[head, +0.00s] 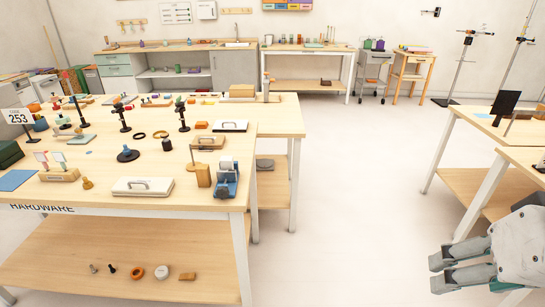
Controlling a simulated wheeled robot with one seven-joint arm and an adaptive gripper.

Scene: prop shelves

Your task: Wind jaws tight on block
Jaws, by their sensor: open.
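A blue clamp-like device (225,188) with grey parts stands at the near right corner of the hardware table; it looks like a vise. A pale piece shows at its top, but it is too small to tell whether the jaws touch it. A tan wooden block (203,177) stands upright just left of the device. My gripper (437,273) is at the lower right, open and empty, its two fingers pointing left. It is well apart from the table and the device, over the floor.
The hardware table (150,202) carries many small props, including a white handled case (143,187). Its lower shelf (130,255) holds several small parts. Another table (470,185) stands at the right, close to my arm. The floor (345,200) between them is clear.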

